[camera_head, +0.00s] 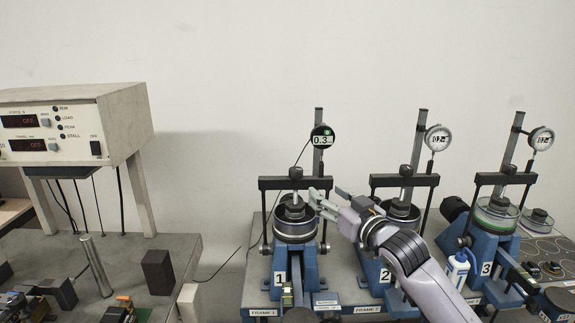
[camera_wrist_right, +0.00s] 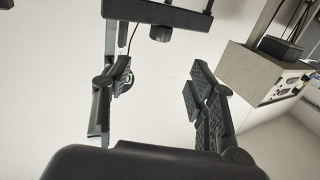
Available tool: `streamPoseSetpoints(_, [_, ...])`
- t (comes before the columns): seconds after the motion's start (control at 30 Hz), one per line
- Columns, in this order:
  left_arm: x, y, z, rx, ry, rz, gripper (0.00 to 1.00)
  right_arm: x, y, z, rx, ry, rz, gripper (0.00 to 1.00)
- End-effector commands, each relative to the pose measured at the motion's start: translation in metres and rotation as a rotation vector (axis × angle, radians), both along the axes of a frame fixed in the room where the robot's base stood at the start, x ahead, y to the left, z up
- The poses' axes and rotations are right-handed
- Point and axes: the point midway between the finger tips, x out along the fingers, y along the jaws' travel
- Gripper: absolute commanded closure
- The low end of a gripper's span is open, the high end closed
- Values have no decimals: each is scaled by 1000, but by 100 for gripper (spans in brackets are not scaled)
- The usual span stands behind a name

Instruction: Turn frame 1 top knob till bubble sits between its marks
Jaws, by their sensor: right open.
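Frame 1 (camera_head: 281,263) is a blue stand marked 1, with a black crossbar (camera_head: 270,183) across its top. Its top knob (camera_head: 296,172) is a small dark knob above the crossbar's middle. It likely also shows in the right wrist view as a dark knob (camera_wrist_right: 161,33) against the bar, beyond the fingers. My right gripper (camera_head: 318,196) is open and empty, just right of frame 1's upper part and lower than the knob. Its spread fingers (camera_wrist_right: 158,78) show in the wrist view with a gap between them. No bubble or marks can be made out. My left gripper is not in view.
Frame 2 (camera_head: 375,272) and frame 3 (camera_head: 483,254) stand to the right. A round gauge (camera_head: 323,137) reading about 0.3 is on a post behind frame 1. A control box (camera_head: 125,122) stands at left. A dark block (camera_head: 158,271) sits on the left bench.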

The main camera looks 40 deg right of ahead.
Motion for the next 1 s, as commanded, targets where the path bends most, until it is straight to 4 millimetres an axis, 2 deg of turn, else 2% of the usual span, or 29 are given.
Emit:
streamPoseSetpoints(0.17, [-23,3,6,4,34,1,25,20,-5,3,1,-1,0,48])
streamPoseSetpoints(0.3, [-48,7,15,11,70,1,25,48,-13,5,2,-1,-1,48])
streamPoseSetpoints(0.4, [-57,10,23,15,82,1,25,69,-19,5,2,-1,-1,48])
streamPoseSetpoints(0.53, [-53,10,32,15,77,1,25,96,-26,4,2,0,-2,48])
streamPoseSetpoints(0.8, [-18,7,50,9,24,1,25,143,-37,3,-1,0,-1,48])
streamPoseSetpoints(1.0, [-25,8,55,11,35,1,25,161,-42,0,-1,1,0,48])
